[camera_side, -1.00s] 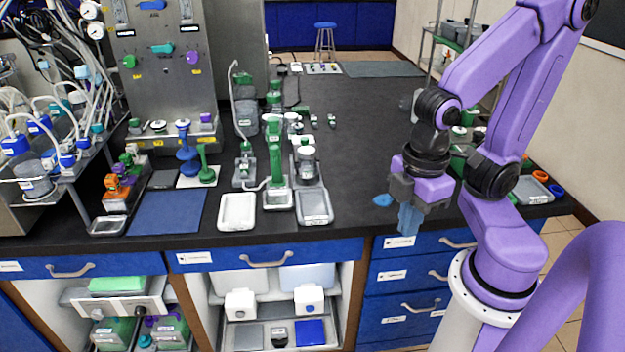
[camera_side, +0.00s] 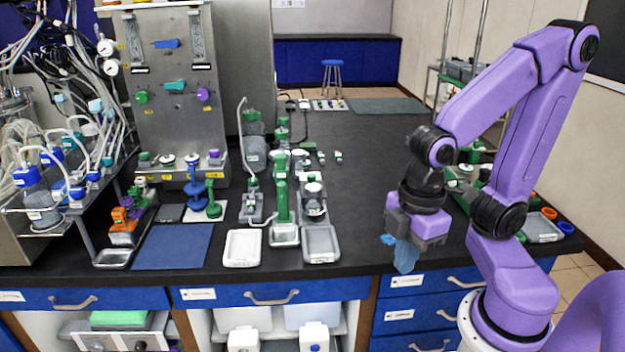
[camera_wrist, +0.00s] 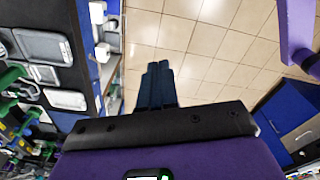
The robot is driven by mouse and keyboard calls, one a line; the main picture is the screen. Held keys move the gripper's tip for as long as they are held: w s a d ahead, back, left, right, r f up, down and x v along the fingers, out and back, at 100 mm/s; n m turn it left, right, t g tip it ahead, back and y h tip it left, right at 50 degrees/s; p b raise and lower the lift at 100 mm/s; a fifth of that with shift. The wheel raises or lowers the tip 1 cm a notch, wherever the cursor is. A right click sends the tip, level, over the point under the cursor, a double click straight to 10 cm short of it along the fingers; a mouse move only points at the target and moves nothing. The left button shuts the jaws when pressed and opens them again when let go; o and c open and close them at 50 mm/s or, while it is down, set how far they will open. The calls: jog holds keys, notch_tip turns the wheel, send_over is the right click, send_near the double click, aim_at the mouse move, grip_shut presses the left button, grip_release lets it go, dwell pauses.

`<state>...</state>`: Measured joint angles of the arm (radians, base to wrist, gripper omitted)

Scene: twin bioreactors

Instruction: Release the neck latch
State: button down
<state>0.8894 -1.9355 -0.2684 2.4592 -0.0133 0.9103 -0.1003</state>
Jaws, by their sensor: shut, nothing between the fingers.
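My gripper (camera_side: 405,262) has blue fingers and hangs above the front edge of the black counter, at right of centre in the side view. In the wrist view its fingers (camera_wrist: 157,85) are together, empty, over the tiled floor. I cannot pick out a neck latch for certain. The tall steel panel (camera_side: 172,105) at the left carries a green knob (camera_side: 142,97), a teal handle (camera_side: 174,86) and a purple knob (camera_side: 204,94). Green-topped bench units (camera_side: 281,190) stand left of my gripper, well apart from it.
A white tray (camera_side: 242,249) and a grey tray (camera_side: 321,245) lie near the counter's front edge. A blue mat (camera_side: 172,247) lies further left. Tubed bottles (camera_side: 40,205) crowd the far left. The counter (camera_side: 360,190) between the bench units and my arm is largely clear.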

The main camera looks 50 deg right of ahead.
jog(key=w+d+r+n+t, duration=0.2)
jog(key=w+n, duration=0.5)
jog(key=w, duration=1.5)
jog(key=w+d+f+n+t+h, duration=0.1)
jog(key=w+d+n+h, duration=0.2)
jog(key=w+d, duration=1.3)
jog(key=d+n, duration=0.3)
jog(key=d, duration=0.1)
jog(key=shift+n, duration=0.4)
jog(key=shift+f, duration=0.15)
jog(key=x, duration=1)
jog(key=shift+d, duration=0.1)
